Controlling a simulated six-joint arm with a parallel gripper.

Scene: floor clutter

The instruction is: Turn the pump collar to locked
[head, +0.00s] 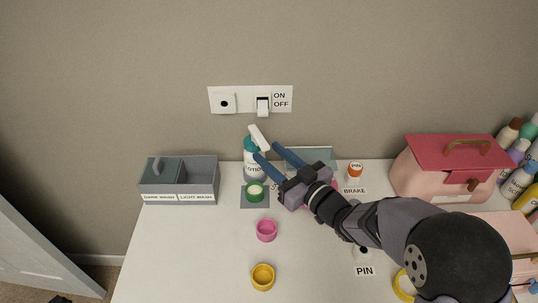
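A white pump bottle (250,158) stands upright against the wall, behind the left-centre of the white table. Its collar (250,143) is teal, and a white pump head (258,135) slants above it. My gripper (265,150) reaches in from the right with two blue fingers apart. The fingertips are at the bottle's right side, close to the collar and pump head. I cannot tell whether they touch the bottle. The fingers hide part of the bottle, and no lock marking on the collar can be read.
A grey two-part bin (180,195) stands left. A green cup (255,191) sits on a grey pad below the bottle. Pink (267,230) and yellow (263,277) cups stand in front. The front left is clear.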

